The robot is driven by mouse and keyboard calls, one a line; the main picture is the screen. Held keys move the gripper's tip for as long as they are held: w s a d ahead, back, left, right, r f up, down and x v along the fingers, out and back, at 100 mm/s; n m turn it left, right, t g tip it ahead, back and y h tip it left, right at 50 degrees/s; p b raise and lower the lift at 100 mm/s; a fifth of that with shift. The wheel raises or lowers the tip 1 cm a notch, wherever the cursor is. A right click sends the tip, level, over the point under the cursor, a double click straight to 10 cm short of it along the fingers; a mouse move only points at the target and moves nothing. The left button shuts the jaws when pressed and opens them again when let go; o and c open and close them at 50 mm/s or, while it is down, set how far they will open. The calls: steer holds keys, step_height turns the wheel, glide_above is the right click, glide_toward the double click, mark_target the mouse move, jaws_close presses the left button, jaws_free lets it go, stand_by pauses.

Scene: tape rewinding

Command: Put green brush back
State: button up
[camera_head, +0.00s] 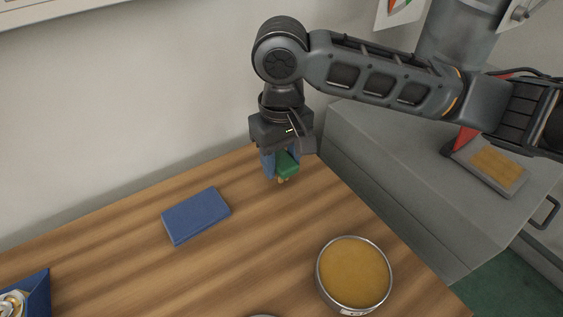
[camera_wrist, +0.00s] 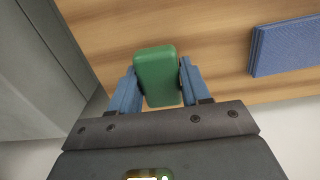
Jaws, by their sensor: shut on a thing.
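The green brush (camera_head: 287,164) is a small green block with a tan part under it in the head view. My gripper (camera_head: 280,170) points down and is shut on it, near the far right corner of the wooden table. In the wrist view the green brush (camera_wrist: 158,76) sits between the two blue fingers of my gripper (camera_wrist: 160,84), its green top facing the camera. I cannot tell whether its underside touches the table.
A blue flat box (camera_head: 196,216) lies on the wooden table (camera_head: 130,270), left of my gripper. A round tin with a tan top (camera_head: 354,273) stands near the right edge. A blue container (camera_head: 36,296) is at the lower left. A grey cabinet (camera_head: 400,165) adjoins the table's right.

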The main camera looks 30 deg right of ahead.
mark_target(282, 157)
steer(key=shift+f, duration=0.8)
steer(key=shift+f, duration=0.15)
steer(key=o, duration=0.9)
steer(key=shift+o, duration=0.2)
step_height(282, 157, up, 12)
steer(key=shift+r, duration=0.15)
